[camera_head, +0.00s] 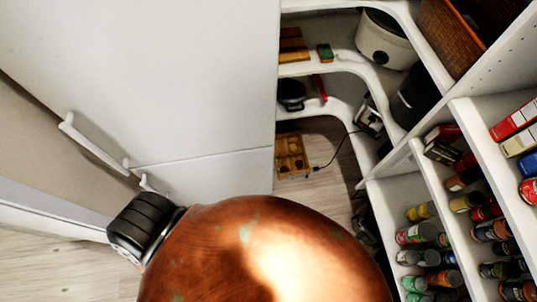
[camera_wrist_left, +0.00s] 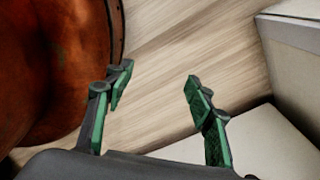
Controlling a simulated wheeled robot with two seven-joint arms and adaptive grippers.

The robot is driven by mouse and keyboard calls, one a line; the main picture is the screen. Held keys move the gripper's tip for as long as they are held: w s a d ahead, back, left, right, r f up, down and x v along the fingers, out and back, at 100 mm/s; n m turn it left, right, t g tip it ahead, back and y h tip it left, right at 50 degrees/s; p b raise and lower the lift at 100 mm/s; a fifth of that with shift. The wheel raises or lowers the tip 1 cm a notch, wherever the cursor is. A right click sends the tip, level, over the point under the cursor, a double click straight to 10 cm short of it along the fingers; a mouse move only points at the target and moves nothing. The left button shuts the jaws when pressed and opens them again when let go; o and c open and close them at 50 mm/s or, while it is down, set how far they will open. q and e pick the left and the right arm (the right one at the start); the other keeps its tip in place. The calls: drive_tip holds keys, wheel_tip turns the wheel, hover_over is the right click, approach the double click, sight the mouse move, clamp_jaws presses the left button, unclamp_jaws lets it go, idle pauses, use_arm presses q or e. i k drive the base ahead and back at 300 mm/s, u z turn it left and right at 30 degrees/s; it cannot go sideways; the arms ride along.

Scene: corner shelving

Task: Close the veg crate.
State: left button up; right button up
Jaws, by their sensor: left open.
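A small wooden crate (camera_head: 292,155), likely the veg crate, sits low on the floor beneath the corner shelves in the head view. It has compartments with dark reddish round things in them. It is too small to tell whether a lid or flap is open. My left gripper (camera_wrist_left: 156,78) shows in the left wrist view, with green-padded fingers apart and only wooden floor between them. The crate is not visible in that view.
A large rounded copper surface (camera_head: 265,255) fills the bottom of the head view; I cannot tell what it is. A white cabinet (camera_head: 180,80) with handles stands left. White shelves (camera_head: 400,190) with cans and jars stand right. A dark cord (camera_head: 335,152) runs beside the crate.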

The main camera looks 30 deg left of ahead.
sight(283, 156)
drive_tip(key=u, duration=0.55)
drive_tip(key=k, duration=1.05)
drive_tip(key=z, duration=0.05)
drive_tip(key=i, duration=0.4)
drive_tip(key=z, duration=0.4)
